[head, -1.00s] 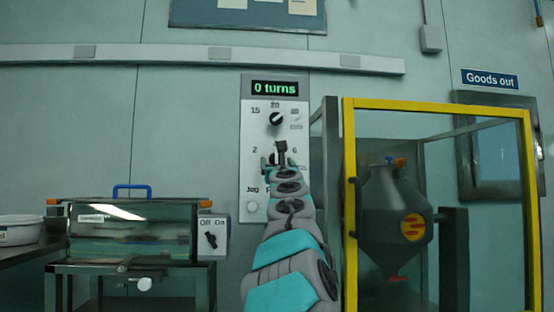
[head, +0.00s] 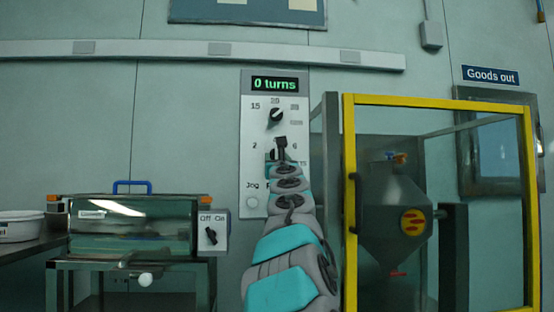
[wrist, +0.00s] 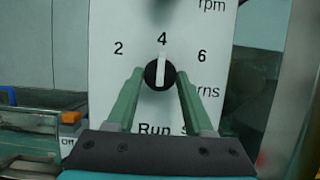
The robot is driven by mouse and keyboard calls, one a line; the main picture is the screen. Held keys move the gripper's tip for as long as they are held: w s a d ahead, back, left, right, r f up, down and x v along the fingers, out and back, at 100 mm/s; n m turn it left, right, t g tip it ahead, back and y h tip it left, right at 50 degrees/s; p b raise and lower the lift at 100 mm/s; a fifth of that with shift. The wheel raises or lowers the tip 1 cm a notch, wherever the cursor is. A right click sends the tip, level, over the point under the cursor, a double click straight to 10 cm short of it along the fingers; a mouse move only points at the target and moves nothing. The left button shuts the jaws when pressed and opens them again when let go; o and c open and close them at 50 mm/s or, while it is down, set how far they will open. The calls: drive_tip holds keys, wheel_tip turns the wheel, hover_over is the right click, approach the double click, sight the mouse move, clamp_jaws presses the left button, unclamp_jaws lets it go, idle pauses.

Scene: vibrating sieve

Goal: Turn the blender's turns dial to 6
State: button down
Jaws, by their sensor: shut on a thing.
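The turns dial (wrist: 159,73) is a black round knob with a white pointer on a pale control panel (wrist: 110,50). In the wrist view its pointer stands straight up at 4, with 2 at the left and 6 at the right. My gripper (wrist: 160,92) is shut on the dial, one green finger on each side of it. In the head view my arm covers most of the dial. The panel's display (head: 275,85) reads "0 turns". The blender (head: 395,220) is a grey vessel behind a yellow-framed guard.
A second black dial (head: 276,117), the rpm one, sits above on the panel. The yellow guard frame (head: 349,200) stands close to the right of my arm. A sieve box (head: 132,222) and an off/on switch (head: 211,236) are at the left.

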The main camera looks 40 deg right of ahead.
drive_tip(key=shift+m+h, duration=0.3)
drive_tip(key=shift+m, duration=0.2)
drive_tip(key=m+p, duration=0.1)
drive_tip(key=m, duration=0.1)
drive_tip(key=m+g+h, duration=0.1)
drive_tip(key=shift+w+a+r+m+g+h+p, duration=0.2)
drive_tip(key=shift+m+g+h+p, duration=0.1)
drive_tip(key=shift+m+p, duration=0.1)
drive_tip(key=m+p, duration=0.1)
drive_tip(key=m+g+h, duration=0.1)
drive_tip(key=m, duration=0.1)
drive_tip(key=shift+a+r+m+g+p, duration=0.1)
drive_tip(key=shift+r+m+g+p, duration=0.05)
drive_tip(key=shift+m+g+p, duration=0.2)
drive_tip(key=m+g+p, duration=0.1)
drive_tip(key=m, duration=0.1)
drive_tip(key=m+g+h+p, duration=0.1)
drive_tip(key=m, duration=0.2)
drive_tip(key=shift+p, duration=0.3)
drive_tip(key=shift+m, duration=0.45)
drive_tip(key=shift+c, duration=1.4)
unclamp_jaws()
